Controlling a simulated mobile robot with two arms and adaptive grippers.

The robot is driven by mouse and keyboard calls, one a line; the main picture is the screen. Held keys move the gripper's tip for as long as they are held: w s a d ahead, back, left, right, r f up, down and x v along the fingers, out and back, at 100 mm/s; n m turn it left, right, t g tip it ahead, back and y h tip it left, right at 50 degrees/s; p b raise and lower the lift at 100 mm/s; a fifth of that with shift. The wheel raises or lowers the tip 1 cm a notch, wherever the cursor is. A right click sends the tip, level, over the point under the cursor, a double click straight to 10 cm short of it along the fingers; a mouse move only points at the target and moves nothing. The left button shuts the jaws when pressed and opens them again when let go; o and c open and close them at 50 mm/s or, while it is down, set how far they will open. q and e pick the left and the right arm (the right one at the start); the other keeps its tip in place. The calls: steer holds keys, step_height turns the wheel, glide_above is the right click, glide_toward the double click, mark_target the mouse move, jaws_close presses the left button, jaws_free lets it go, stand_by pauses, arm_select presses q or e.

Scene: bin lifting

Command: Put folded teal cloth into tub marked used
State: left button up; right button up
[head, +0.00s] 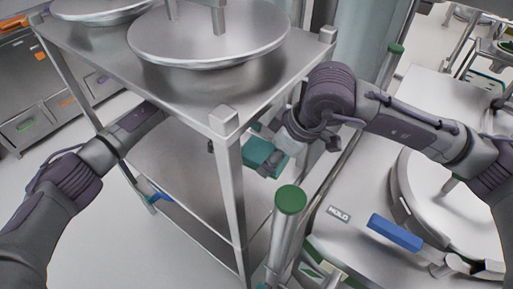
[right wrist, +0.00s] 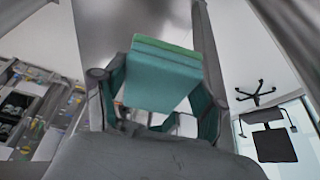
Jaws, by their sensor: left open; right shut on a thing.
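The folded teal cloth (head: 262,152) is held by my right gripper (head: 276,158), beside the metal rack's near post and below its top shelf. In the right wrist view the cloth (right wrist: 163,78) is a flat teal block with a greener top edge, between the two fingers (right wrist: 160,98). My left arm reaches in under the rack's top shelf. Its open gripper (head: 211,146) is mostly hidden by the shelf edge and the post; only a small dark tip seems to show. I can make out no tub marked used.
The metal rack (head: 232,190) has round metal lids (head: 208,35) on top; its lower shelves look mostly bare. A green-capped post (head: 290,200) stands close to my right gripper. At right, a steel counter bears a HOLD label (head: 339,214) and a blue handle (head: 395,232).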

mark_target(259, 149)
arm_select(q)
steer(key=shift+x, duration=2.2)
steer(key=c, duration=1.2)
arm_select(e)
steer(key=shift+a, duration=0.1)
arm_select(q)
steer(key=shift+o, duration=0.2)
steer(key=shift+s+d, duration=0.1)
arm_select(e)
steer(key=o, duration=1.2)
steer(key=shift+c, duration=0.2)
steer(key=shift+w+r, duration=0.1)
steer(key=shift+r, duration=0.05)
